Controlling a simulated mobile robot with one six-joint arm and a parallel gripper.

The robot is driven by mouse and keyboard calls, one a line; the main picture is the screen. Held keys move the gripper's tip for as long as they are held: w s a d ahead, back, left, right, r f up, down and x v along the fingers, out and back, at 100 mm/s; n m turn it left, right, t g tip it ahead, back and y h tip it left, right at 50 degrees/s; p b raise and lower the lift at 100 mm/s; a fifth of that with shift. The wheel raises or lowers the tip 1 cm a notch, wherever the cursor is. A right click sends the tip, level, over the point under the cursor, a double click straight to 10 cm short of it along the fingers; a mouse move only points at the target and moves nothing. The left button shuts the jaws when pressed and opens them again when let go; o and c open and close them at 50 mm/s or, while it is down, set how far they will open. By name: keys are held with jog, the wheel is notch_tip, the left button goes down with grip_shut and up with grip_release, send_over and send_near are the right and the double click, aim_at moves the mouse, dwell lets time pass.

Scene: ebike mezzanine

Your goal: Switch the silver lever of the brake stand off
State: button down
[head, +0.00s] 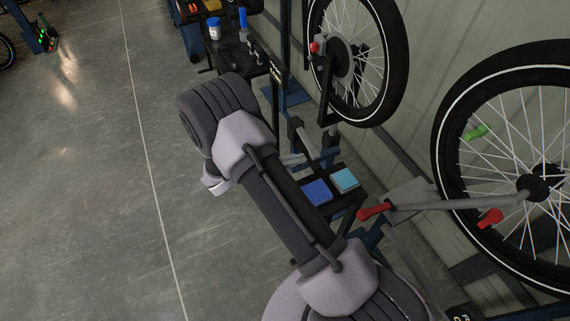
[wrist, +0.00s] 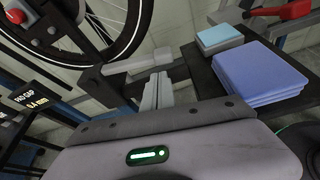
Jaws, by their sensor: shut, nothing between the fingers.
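My gripper (wrist: 158,88) is shut and empty in the wrist view, its grey fingers pointing away from the camera. Just beyond the fingertips a silver-grey bar (wrist: 140,63) with a dark end piece runs to the left. It looks like the silver lever of the brake stand. I cannot tell whether the fingers touch it. In the head view the bar (head: 308,143) shows with its dark block end at upper left, beside my arm. My arm hides most of the gripper there. The stand's wheel (head: 397,70) and red knob (head: 314,47) are above it.
A dark tray holds blue pads (head: 317,191) and a light blue block (head: 345,179); they are right of the fingers in the wrist view. A grey lever with a red grip (head: 375,211) reaches from the right wheel (head: 443,130). A pad-gap display (wrist: 35,98) is at left. Open floor lies left.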

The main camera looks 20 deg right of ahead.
aim_at(313, 150)
jog(key=shift+x, duration=0.8)
jog(key=shift+n+g, duration=0.5)
jog(key=shift+n, duration=0.4)
notch_tip(313, 150, up, 4)
jog(key=p, duration=0.5)
jog(key=shift+s, duration=0.15)
jog(key=shift+f, duration=0.1)
jog(key=shift+r+p, duration=0.55)
jog(key=shift+r, duration=0.3)
